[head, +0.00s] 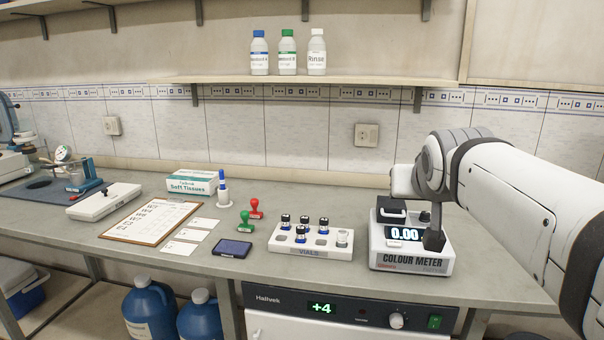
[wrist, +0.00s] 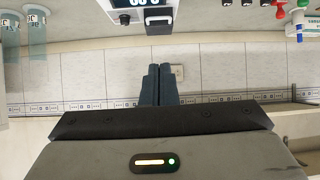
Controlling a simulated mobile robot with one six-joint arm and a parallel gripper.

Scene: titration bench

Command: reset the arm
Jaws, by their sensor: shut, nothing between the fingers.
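My arm comes in from the right in the head view, its wrist above and in front of the colour meter (head: 411,256). In the wrist view my gripper (wrist: 158,70) is shut, its two dark fingers side by side with nothing between them. The fingers show against the tiled wall and touch nothing that I can see. In the head view, a dark piece below my wrist covers part of the meter's right side; I cannot tell the fingertips there. The meter reads 0.00 and also shows upside down at the top of the wrist view (wrist: 141,14).
Left of the meter stands a white vial rack (head: 311,252) with several dark-capped vials. Red (head: 256,207) and green (head: 246,222) stamps, a dark tablet (head: 232,248) and a clipboard (head: 152,220) lie further left. A shelf (head: 300,81) with three bottles runs above.

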